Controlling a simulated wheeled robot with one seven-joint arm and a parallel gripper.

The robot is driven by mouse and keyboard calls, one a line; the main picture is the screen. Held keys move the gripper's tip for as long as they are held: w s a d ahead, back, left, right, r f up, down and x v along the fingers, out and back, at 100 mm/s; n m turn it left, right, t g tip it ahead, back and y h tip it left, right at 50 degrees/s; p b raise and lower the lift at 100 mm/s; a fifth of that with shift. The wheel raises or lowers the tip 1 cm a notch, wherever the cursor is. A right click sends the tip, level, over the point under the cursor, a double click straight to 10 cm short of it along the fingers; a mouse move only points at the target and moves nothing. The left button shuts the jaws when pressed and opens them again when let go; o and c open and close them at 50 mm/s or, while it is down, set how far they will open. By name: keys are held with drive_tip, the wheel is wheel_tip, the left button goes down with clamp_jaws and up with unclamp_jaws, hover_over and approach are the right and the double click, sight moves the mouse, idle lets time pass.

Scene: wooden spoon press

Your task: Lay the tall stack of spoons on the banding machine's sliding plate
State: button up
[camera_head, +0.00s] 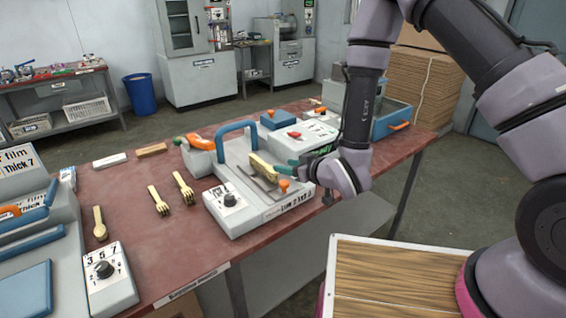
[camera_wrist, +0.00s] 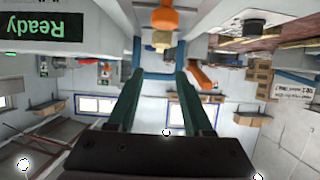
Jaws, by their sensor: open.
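The banding machine (camera_head: 232,214) stands at the front edge of the red table, with a blue arched handle (camera_head: 237,127) and a grey sliding plate (camera_head: 262,188). A pale yellow wooden stack (camera_head: 265,167) lies at the plate; whether it rests fully flat I cannot tell. My gripper (camera_head: 284,169) is open right beside the stack's right end, its teal fingers pointing left. In the wrist view my gripper's fingers (camera_wrist: 160,72) stand apart with nothing between them. A small wooden end (camera_wrist: 161,40) shows beyond them, close to an orange knob (camera_wrist: 163,18).
Wooden forks (camera_head: 158,200) and (camera_head: 183,187) more forks lie left of the machine. A spoon (camera_head: 100,223) lies farther left, near a dial box (camera_head: 108,280). A green-lit display box (camera_head: 300,138) stands behind my gripper. A wooden-topped surface (camera_head: 395,275) is at front right.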

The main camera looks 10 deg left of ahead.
drive_tip(key=w+d+r+m+t+h, duration=0.1)
drive_tip(key=w+d+r+m+h, duration=0.3)
drive_tip(key=d+r, duration=0.65)
drive_tip(key=w+d+r+m+h, duration=0.25)
drive_tip(key=w+d+r, duration=0.35)
drive_tip(key=d+r, duration=0.5)
drive_tip(key=s+d+r+m+g+h, duration=0.15)
drive_tip(key=s+d+r+m, duration=0.35)
drive_tip(key=s+d+r, duration=0.55)
drive_tip(key=s+d+r+m, duration=0.1)
drive_tip(key=s+d+r, duration=0.1)
drive_tip(key=s, duration=0.3)
drive_tip(key=s+d+r+m+g, duration=0.1)
drive_tip(key=s+d+r, duration=0.1)
drive_tip(key=s, duration=0.4)
drive_tip(key=shift+s+d+r, duration=0.2)
drive_tip(key=shift+d+r, duration=0.1)
drive_tip(key=shift+d, duration=0.6)
